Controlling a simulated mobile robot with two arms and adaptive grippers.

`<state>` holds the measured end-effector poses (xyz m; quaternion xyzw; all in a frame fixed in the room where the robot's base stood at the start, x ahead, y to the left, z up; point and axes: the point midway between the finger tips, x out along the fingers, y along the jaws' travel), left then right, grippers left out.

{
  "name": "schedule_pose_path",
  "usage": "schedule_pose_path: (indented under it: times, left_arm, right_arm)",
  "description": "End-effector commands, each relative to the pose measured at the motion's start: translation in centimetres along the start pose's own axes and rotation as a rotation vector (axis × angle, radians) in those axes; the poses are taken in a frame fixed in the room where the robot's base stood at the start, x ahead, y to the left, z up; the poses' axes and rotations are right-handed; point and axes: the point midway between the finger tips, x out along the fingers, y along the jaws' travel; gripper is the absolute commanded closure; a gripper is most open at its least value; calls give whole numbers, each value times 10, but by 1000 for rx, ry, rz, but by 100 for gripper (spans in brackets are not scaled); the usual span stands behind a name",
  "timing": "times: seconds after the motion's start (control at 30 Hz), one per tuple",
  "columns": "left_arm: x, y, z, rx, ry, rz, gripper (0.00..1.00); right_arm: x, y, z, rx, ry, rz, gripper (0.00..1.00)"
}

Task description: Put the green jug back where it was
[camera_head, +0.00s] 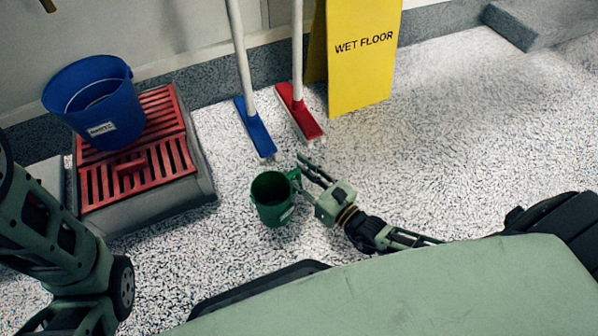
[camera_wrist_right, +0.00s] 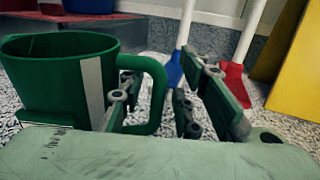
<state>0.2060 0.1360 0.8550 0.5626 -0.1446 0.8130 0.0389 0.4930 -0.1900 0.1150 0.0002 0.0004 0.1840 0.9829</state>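The green jug (camera_head: 272,205) is upright, apparently on the speckled floor, with its open top up and its handle toward the right. It fills the left of the right wrist view (camera_wrist_right: 45,75). My right gripper (camera_head: 305,170) is at the handle side. In the wrist view its fingers (camera_wrist_right: 165,100) are spread, one passing inside the handle loop and the other to the right of the handle, with visible gaps. My left arm shows at the left edge, but its gripper is out of view.
A blue bucket (camera_head: 110,120) stands on a grey platform with red grating (camera_head: 135,175) at the left. Blue (camera_head: 256,130) and red (camera_head: 300,115) brush heads and a yellow wet floor sign (camera_head: 362,60) stand behind the jug. The floor at right (camera_head: 480,120) is clear.

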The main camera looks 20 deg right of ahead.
Motion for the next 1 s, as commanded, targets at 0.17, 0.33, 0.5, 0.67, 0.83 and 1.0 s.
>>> schedule_pose_path:
  times: [0.17,0.33,0.5,0.67,0.83,1.0]
  left_arm:
    - [3,-1,1,0,0,0,60]
    - [13,-3,5,0,-1,0,60]
    - [27,-6,10,1,-1,0,60]
    - [36,-8,13,1,-1,0,60]
    - [40,-9,15,1,-2,0,60]
    - [41,-9,15,1,-2,0,60]
  right_arm:
    - [0,0,3,0,0,0,70]
    - [-20,0,5,-1,6,2,70]
    - [-58,0,6,-1,6,2,70]
    - [-91,0,6,0,4,1,70]
    - [-113,0,4,-1,1,0,70]
    - [-120,0,4,0,-1,0,70]
